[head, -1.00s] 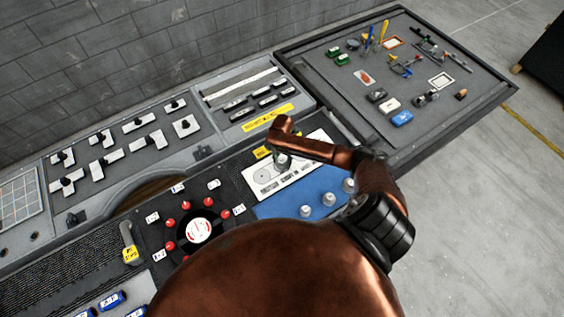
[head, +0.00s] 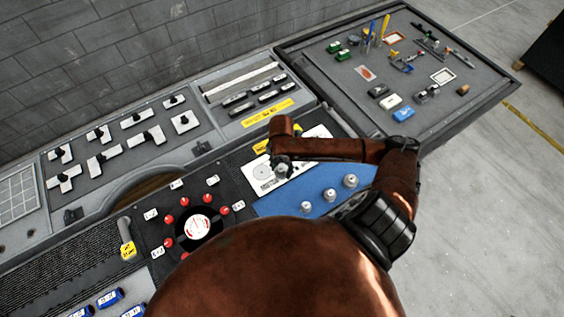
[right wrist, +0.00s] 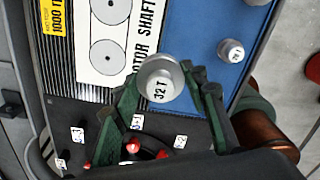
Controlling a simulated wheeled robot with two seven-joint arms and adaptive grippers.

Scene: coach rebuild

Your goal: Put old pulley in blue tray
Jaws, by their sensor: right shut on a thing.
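A round grey metal pulley marked 32 T (right wrist: 160,82) sits between the green fingers of my right gripper (right wrist: 162,88) in the right wrist view. The fingers are shut on it. In the head view my right gripper (head: 281,166) is over the white motor shaft card (head: 262,173), left of the blue tray (head: 290,205). The gap between pulley and card is hard to judge. The tray also shows in the wrist view (right wrist: 200,35), to the right of the pulley. Several small grey pulleys stand on the tray, one of them in the wrist view (right wrist: 231,50). My left gripper is out of view.
A round dial with red knobs (head: 198,228) lies left of the tray. A raised panel with small tools and parts (head: 400,75) is at the back right. A panel of white switches (head: 120,140) is at the back left. My own arm hides part of the near side.

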